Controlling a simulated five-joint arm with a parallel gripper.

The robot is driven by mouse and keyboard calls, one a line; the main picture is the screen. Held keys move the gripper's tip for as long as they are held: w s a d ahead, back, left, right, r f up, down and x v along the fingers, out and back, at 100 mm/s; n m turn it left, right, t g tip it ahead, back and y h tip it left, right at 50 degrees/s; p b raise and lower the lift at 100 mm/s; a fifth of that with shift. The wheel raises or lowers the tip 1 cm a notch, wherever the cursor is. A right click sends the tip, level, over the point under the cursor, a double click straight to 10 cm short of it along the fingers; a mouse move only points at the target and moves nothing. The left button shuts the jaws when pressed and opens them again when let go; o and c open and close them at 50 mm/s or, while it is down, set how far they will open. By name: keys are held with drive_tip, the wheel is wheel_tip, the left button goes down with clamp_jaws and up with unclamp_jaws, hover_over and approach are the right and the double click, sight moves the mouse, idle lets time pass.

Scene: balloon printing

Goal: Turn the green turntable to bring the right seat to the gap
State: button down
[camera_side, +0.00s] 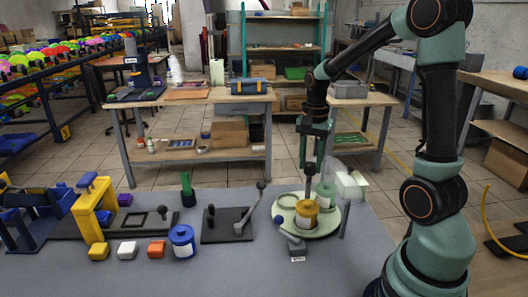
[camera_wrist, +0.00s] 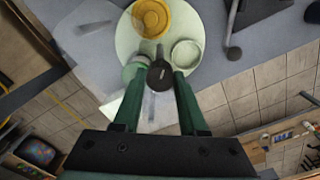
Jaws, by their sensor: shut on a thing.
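The green turntable (camera_side: 327,228) is a pale round disc on the right of the bench in the side view; it also fills the upper middle of the wrist view (camera_wrist: 125,42). It bears a yellow cup (camera_side: 306,214), a pale green cup (camera_side: 325,193) and, in the wrist view, a pale round ring-like seat (camera_wrist: 187,54). My gripper (camera_side: 311,191) reaches down over the disc. In the wrist view my gripper (camera_wrist: 159,82) is shut on a dark knob (camera_wrist: 161,73) standing by the disc's edge. The knob's lower part is hidden.
A grey stop with a label (camera_side: 295,246) and a blue ball stand at the disc's front left. A black plate with a lever (camera_side: 228,225) lies left of it. A blue jar (camera_side: 183,241), small blocks and a yellow press (camera_side: 90,215) stand further left.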

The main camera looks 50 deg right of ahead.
drive_tip(key=shift+d+r+m, duration=0.1)
drive_tip(key=shift+d+m, duration=0.05)
drive_tip(key=shift+m, duration=7.35)
drive_tip(key=shift+c, duration=2.2)
unclamp_jaws()
